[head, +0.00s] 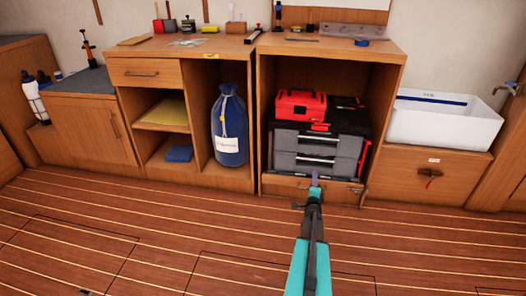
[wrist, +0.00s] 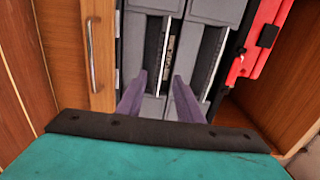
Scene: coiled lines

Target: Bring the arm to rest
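My arm reaches forward over the wooden floor in the head view, its teal and dark links pointing at the middle cabinet. My gripper (head: 315,180) is in front of the low drawer (head: 330,191) and the grey tool case (head: 318,152). In the wrist view, the two purple fingers of my gripper (wrist: 159,76) stand apart with nothing held between them. The grey tool case (wrist: 158,40) shows beyond the fingertips; whether they touch it I cannot tell.
A red toolbox (head: 300,105) sits on the grey case inside the open cabinet. The drawer's metal handle (wrist: 93,55) is left of the fingers in the wrist view. A blue bag (head: 229,130) and a white basin (head: 440,120) flank this bay. The floor (head: 150,240) is clear.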

